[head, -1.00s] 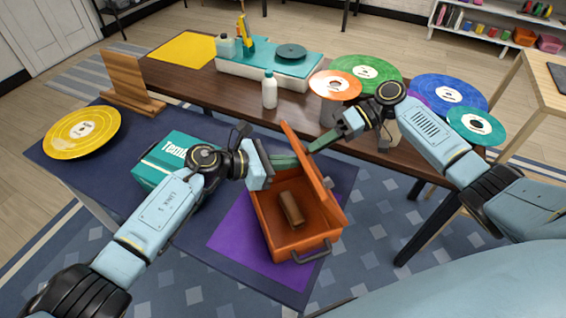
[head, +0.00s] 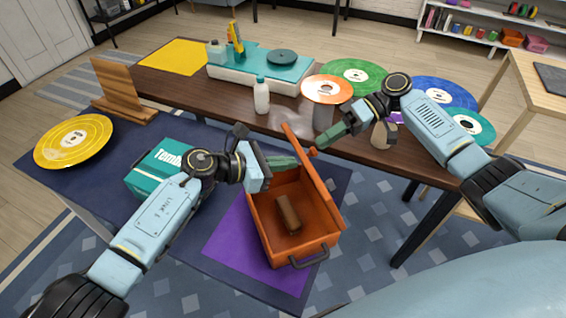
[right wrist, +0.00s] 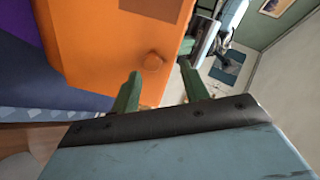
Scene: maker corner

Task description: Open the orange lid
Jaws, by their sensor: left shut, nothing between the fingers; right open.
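The orange box (head: 262,237) stands on the purple mat, with a brown block (head: 289,213) lying inside. Its orange lid (head: 318,180) is raised, standing steeply along the box's right side. The lid's small round knob (head: 312,152) shows on its outer face; the right wrist view shows the lid (right wrist: 105,45) and knob (right wrist: 152,61) close up. My right gripper (head: 322,143) is open just beyond the knob, with nothing between its fingers (right wrist: 160,88). My left gripper (head: 292,161) is shut and empty, over the box's far end, on the inner side of the lid.
A teal box (head: 150,170) and a yellow record (head: 75,141) lie to the left on the dark blue table cover. A white bottle (head: 262,97), a turntable (head: 262,72) and several coloured records are on the brown table behind. Purple mat (head: 225,240) is bare left of the box.

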